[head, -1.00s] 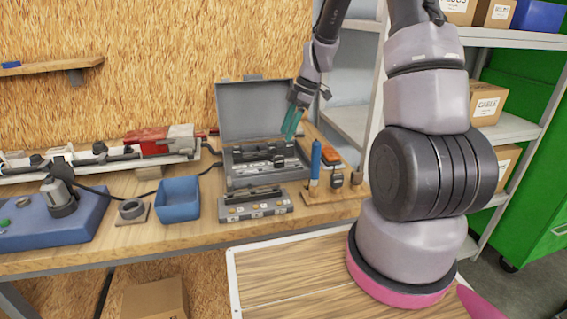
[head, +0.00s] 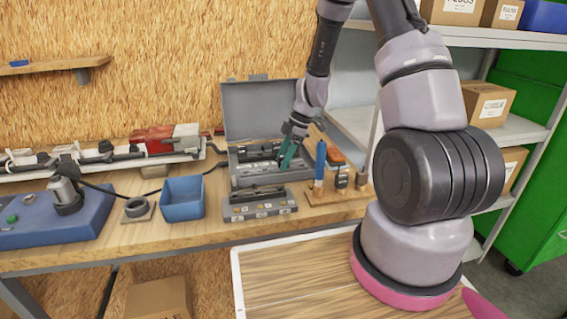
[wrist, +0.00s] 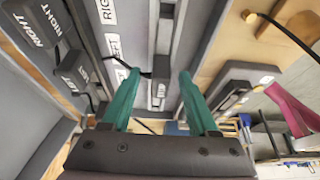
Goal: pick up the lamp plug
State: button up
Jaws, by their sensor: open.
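My gripper (head: 287,155) is open, its teal fingers pointing down over the right part of the open grey case (head: 262,110). In the wrist view the fingers (wrist: 159,74) are spread, with a small dark piece (wrist: 161,66) in a narrow slot showing between their tips. I cannot tell whether this piece is the lamp plug, or whether the fingers touch it. Dark blocks labelled RIGHT (wrist: 32,24) and LEFT (wrist: 76,72) lie at the left of the wrist view, with thin black cable near them. No plug can be made out clearly in the head view.
A grey block with sockets (head: 260,207) stands in front of the case. A wooden tool stand (head: 335,195) with a blue-handled tool (head: 320,160) is close to the gripper's right. A blue bin (head: 183,198) and a ring on a plate (head: 137,208) stand left.

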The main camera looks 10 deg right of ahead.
jog(key=c, duration=0.9)
notch_tip(320, 180, up, 10)
jog(key=shift+r, duration=0.2)
